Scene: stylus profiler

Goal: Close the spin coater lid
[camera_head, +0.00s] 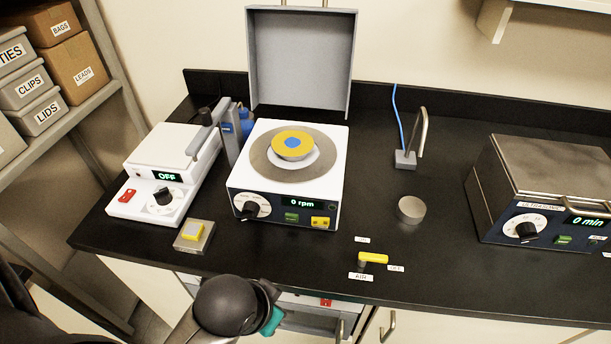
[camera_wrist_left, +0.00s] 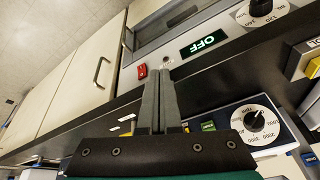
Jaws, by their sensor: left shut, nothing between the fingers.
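The spin coater (camera_head: 246,190) stands on the black bench in the middle of the head view, its display reading 0 rpm. Its grey lid (camera_head: 301,62) stands upright at the back, wide open. A round chuck with a yellow and blue disc (camera_head: 292,144) shows uncovered on top. My left gripper (camera_wrist_left: 160,75) is shut and empty in the left wrist view; in the head view its wrist is low, in front of the bench edge, below the coater, and its fingertips are hard to make out. The coater's dial (camera_wrist_left: 255,122) also shows in the wrist view. My right gripper is not in view.
A hotplate reading OFF (camera_head: 166,178) stands left of the coater, with a small pad and yellow block (camera_head: 193,231) in front. An ultrasonic bath (camera_head: 540,180) is at right. A yellow air valve (camera_head: 373,258), a metal cylinder (camera_head: 411,210) and a hooked stand (camera_head: 405,159) lie between.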

